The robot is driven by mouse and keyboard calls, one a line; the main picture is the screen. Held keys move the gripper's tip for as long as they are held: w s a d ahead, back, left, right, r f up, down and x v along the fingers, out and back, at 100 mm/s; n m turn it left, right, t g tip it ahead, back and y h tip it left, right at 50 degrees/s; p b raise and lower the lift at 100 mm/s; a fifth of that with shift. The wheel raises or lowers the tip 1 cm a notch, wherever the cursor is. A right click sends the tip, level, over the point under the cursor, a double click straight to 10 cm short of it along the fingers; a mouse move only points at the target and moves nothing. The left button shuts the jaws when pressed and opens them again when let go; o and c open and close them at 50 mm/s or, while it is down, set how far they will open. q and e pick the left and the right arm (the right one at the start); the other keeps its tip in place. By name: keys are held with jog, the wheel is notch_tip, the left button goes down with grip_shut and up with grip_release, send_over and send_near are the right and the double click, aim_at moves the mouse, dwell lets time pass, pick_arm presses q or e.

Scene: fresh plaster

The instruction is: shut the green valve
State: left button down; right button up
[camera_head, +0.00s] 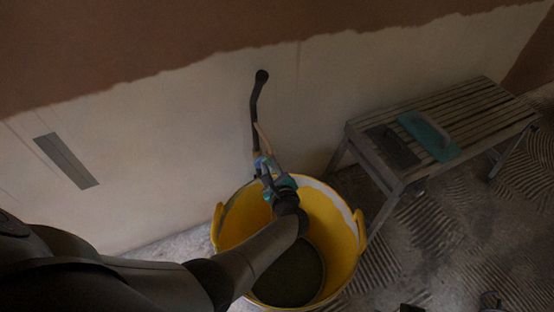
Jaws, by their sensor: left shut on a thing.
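A dark pipe or hose (255,105) runs down the wall above a yellow bucket (341,215). My left arm comes in from the left, and my left gripper (265,167) is at the lower end of the pipe, above the bucket's back rim. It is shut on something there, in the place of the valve. The valve itself is mostly hidden by the gripper, and I cannot tell its handle's position. Small teal parts show around the gripper. My right gripper is not in view.
A slatted wooden bench (462,112) stands at the right, with a teal-handled trowel (428,135) and a dark flat piece on it. The bucket stands close to the wall and has dark contents. The ridged floor (440,230) in front of the bench is mostly clear.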

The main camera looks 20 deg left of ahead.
pick_arm(q)
jog(key=shift+s+a+f+n, duration=0.1)
jog(key=shift+f+n, duration=0.15)
jog(key=shift+n, duration=0.15)
jog(key=shift+r, duration=0.1)
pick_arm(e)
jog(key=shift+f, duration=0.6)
